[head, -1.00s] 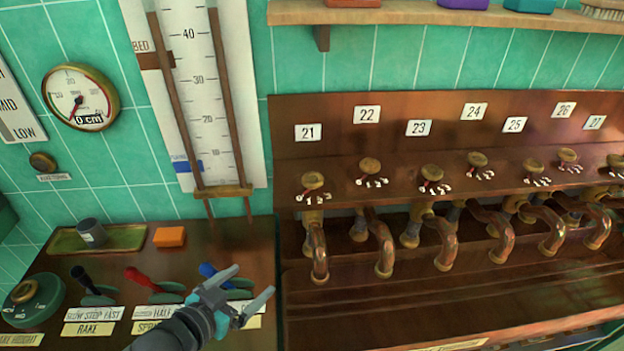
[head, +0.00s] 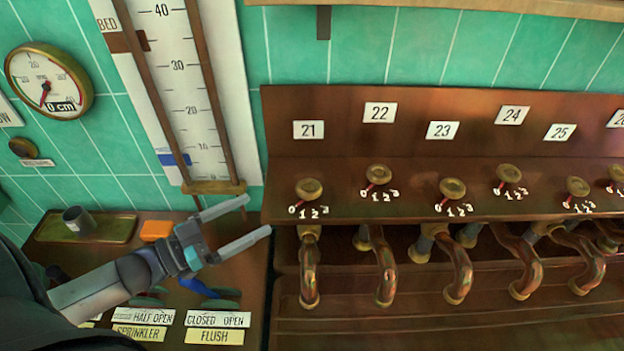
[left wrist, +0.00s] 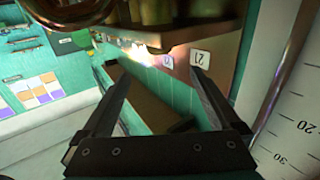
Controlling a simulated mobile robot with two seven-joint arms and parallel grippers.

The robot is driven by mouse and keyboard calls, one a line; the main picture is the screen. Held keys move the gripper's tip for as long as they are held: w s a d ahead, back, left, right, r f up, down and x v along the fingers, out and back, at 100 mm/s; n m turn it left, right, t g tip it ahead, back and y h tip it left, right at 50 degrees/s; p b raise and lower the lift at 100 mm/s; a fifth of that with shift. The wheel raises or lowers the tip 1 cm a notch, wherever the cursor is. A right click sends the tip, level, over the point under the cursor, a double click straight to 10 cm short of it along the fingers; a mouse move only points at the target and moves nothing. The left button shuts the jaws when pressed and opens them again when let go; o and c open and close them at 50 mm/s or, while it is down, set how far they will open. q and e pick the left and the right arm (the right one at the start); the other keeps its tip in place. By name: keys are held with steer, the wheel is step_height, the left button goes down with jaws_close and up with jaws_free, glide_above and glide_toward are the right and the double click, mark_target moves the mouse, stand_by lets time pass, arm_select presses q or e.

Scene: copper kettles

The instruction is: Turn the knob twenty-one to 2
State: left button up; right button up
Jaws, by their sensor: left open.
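Knob twenty-one (head: 309,189) is a round brass knob on the wooden ledge below the white 21 label (head: 308,130). Its red pointer is at the left end of its 0-to-3 scale, by the 0. My left gripper (head: 257,216) is open and empty, left of the knob and slightly lower in the picture, its fingers pointing right and apart from the knob. In the left wrist view my left gripper (left wrist: 161,75) also shows empty, with the 21 label (left wrist: 201,58) near one fingertip. My right gripper is out of view.
More knobs, including knob 22 (head: 379,174), line the ledge to the right, above curved copper spouts (head: 309,270). At left are a dial gauge (head: 47,80), a scale board (head: 182,90), an orange block (head: 156,230) and a blue lever (head: 200,287).

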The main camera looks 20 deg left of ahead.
mark_target(298, 193)
arm_select(q)
steer(key=x, duration=0.7)
steer(key=shift+d+r, duration=0.1)
steer(key=x, duration=0.5)
steer(key=shift+w+p, duration=0.2)
steer(key=shift+p, duration=0.1)
steer(key=shift+w+d, duration=0.4)
steer(key=shift+w, duration=0.2)
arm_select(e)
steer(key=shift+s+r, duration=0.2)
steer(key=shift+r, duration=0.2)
